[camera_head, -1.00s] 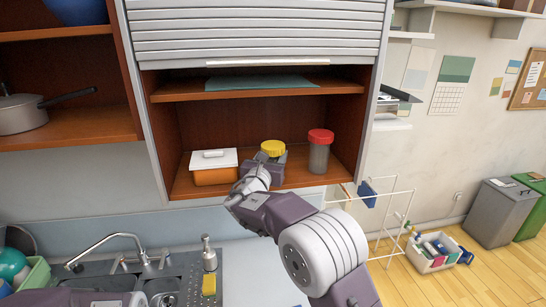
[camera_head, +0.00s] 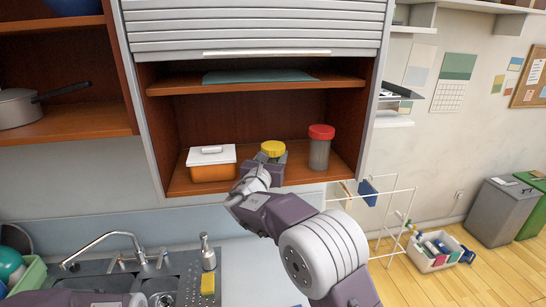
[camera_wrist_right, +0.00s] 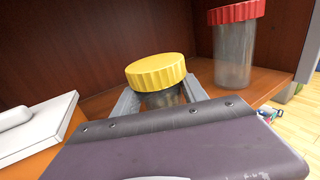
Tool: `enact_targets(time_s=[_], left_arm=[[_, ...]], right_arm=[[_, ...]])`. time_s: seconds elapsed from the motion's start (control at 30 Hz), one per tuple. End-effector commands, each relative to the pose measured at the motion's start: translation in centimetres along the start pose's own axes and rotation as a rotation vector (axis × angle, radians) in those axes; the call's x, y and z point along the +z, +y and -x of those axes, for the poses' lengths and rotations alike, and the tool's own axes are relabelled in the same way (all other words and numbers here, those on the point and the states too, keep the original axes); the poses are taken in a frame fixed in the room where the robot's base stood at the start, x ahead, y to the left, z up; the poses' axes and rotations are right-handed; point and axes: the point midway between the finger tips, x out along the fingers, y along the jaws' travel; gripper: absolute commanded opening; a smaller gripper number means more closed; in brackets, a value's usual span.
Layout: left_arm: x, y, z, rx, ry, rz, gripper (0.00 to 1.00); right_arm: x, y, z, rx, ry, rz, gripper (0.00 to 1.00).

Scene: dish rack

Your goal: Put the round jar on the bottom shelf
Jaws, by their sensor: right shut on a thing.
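The round jar with a yellow lid (camera_head: 273,148) is at the bottom shelf (camera_head: 320,174) of the open cabinet. It also shows in the right wrist view, its yellow lid (camera_wrist_right: 157,70) above the fingers. My right gripper (camera_head: 270,170) is shut on the jar, one finger on each side of its glass body. The jar is upright; its base is hidden behind the gripper, so I cannot tell whether it touches the shelf. My left gripper is not in view; only a part of my left arm shows at the lower left.
A red-lidded jar (camera_head: 320,147) stands to the right on the shelf, and an orange container with a white lid (camera_head: 211,163) stands to the left. The upper shelf (camera_head: 255,83) is above. A sink (camera_head: 130,285) with a faucet (camera_head: 105,245) lies below left.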

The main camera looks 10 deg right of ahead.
Motion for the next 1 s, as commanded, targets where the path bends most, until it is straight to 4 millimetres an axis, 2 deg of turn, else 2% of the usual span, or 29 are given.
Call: enact_targets(time_s=[0.27,0.3,0.4,0.73,0.87,1.0], left_arm=[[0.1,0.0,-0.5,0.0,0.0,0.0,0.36],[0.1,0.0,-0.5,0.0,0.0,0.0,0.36],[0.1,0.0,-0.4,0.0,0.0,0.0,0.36],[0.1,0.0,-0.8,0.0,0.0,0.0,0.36],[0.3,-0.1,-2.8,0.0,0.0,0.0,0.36],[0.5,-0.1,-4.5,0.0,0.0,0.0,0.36]], right_arm=[[-0.3,0.0,0.0,0.0,-0.002,-0.001,0.0],[-0.3,0.0,0.0,0.0,-0.002,-0.001,0.53],[-0.3,0.0,0.0,0.0,-0.002,-0.001,0.76],[-0.6,0.0,0.3,0.001,0.001,0.0,0.76],[-1.0,0.1,2.6,0.004,-0.001,-0.003,0.76],[-0.9,0.1,5.8,0.005,-0.003,-0.003,0.76]])
